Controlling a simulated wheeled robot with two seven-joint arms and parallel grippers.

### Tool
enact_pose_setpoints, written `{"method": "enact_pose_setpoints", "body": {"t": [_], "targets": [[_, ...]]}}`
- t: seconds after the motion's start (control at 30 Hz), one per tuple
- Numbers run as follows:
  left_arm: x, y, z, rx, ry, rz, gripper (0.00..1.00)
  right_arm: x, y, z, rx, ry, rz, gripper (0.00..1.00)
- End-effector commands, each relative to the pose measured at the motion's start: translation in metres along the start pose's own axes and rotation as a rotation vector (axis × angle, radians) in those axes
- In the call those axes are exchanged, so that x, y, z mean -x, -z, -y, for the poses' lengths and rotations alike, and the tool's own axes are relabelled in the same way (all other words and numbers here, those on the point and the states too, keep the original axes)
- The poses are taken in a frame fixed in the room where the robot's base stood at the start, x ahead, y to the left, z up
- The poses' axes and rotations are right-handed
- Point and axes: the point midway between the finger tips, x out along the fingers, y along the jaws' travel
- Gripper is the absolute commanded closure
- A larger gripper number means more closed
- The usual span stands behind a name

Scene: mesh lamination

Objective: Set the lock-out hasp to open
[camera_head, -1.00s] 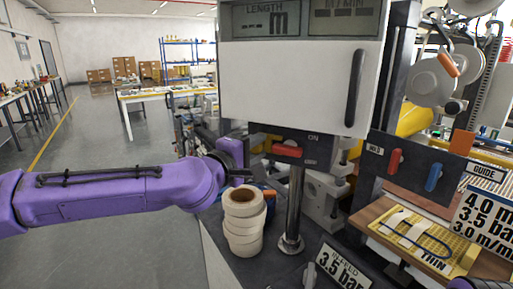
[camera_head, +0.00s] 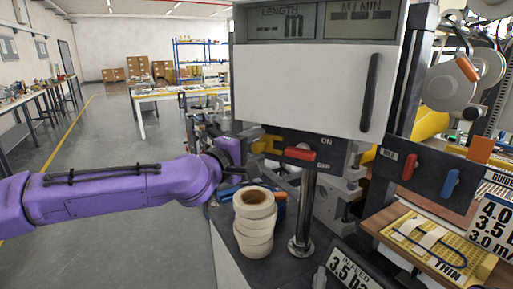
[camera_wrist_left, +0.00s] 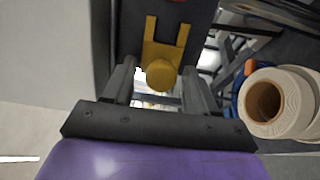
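The lock-out hasp is a yellow forked piece (camera_head: 266,145) on the dark panel, left of a red switch handle (camera_head: 299,154) marked ON. In the left wrist view the hasp (camera_wrist_left: 163,53) shows two upright prongs and a round knob at its lower end. My left gripper (camera_head: 268,168) is just below and in front of the hasp. In the left wrist view its two dark fingers (camera_wrist_left: 160,88) are apart, with the knob in line between their tips. I cannot tell whether they touch it. My right gripper is not in view.
A stack of tape rolls (camera_head: 254,222) stands on the dark machine top, close right of my left wrist. A metal post (camera_head: 304,215) rises beside it. The white display cabinet (camera_head: 300,88) overhangs the panel. Open floor lies to the left.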

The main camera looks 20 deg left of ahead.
Motion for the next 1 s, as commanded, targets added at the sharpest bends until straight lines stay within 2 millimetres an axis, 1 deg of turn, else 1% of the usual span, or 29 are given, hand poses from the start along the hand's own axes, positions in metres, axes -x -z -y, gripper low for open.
{"method": "enact_pose_setpoints", "body": {"t": [0.1, 0.17, 0.27, 0.4, 0.6, 0.73, 1.0], "targets": [[0.001, -0.001, 0.0, -0.001, 0.0, 0.002, 0.43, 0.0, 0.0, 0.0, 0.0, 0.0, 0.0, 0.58], [0.005, -0.001, 0.0, -0.001, -0.001, 0.002, 0.43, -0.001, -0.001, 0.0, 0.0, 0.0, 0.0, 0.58], [0.022, 0.0, 0.0, 0.0, -0.004, 0.001, 0.43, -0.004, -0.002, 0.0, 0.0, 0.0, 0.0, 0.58], [0.057, 0.0, -0.001, 0.003, -0.006, 0.002, 0.43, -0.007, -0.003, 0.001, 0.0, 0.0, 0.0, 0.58], [0.094, 0.002, -0.003, 0.005, -0.005, -0.001, 0.43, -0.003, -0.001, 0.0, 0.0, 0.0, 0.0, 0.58], [0.104, 0.002, -0.001, 0.003, -0.002, 0.001, 0.43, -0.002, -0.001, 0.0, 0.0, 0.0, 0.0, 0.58], [0.106, 0.002, 0.001, 0.002, 0.0, 0.0, 0.43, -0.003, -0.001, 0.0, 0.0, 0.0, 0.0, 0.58]]}}
